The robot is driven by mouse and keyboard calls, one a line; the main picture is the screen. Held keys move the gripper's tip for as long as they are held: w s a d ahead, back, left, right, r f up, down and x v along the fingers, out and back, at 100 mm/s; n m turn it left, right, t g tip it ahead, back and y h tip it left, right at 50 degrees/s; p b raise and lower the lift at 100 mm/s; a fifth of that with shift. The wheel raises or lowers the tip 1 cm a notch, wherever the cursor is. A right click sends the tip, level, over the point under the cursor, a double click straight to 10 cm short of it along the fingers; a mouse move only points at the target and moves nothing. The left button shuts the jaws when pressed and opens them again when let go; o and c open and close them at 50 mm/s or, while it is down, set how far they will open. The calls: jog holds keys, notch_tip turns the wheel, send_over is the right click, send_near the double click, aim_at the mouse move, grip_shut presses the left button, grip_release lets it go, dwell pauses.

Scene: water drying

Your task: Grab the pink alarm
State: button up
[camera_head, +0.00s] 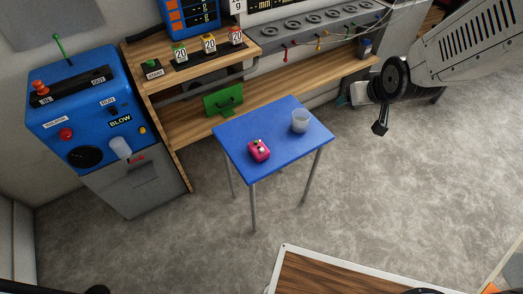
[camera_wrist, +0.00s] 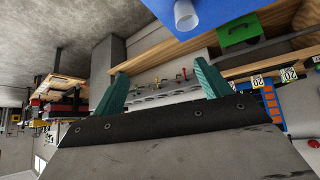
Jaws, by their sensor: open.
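The pink alarm (camera_head: 259,150) is a small pink box with dark and light details on top. It sits on a small blue table (camera_head: 240,128), near its front left part, in the head view. A clear cup (camera_head: 300,121) stands on the same table to its right and farther back; the cup also shows in the wrist view (camera_wrist: 186,15). My gripper (camera_head: 380,128) hangs in the air to the right of the table, well apart from the alarm. In the wrist view its two teal fingers (camera_wrist: 160,88) are spread with nothing between them. The alarm is not visible in the wrist view.
A blue machine (camera_head: 80,110) marked BLOW stands at the left. A wooden bench (camera_head: 190,122) runs behind the table, with a green box (camera_head: 222,100) on it. A wooden-topped surface (camera_head: 330,275) is at the bottom. Grey floor is clear right of the table.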

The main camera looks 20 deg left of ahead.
jog(key=w+a+f+n+y, duration=0.1)
jog(key=w+a+f+y, duration=0.1)
jog(key=a+f, duration=0.5)
jog(key=n+t+y, duration=0.2)
jog(key=n+y, duration=0.2)
jog(key=y, duration=0.1)
send_near(259, 148)
jog(key=shift+w+a+f, duration=0.75)
jog(key=shift+w+f, duration=0.05)
jog(key=shift+f, duration=0.05)
jog(key=shift+a+f, duration=0.15)
jog(key=shift+f, duration=0.05)
jog(key=x, duration=0.7)
jog(key=shift+w+a+r, duration=0.15)
jog(key=shift+w+a, duration=0.05)
jog(key=c, duration=1.2)
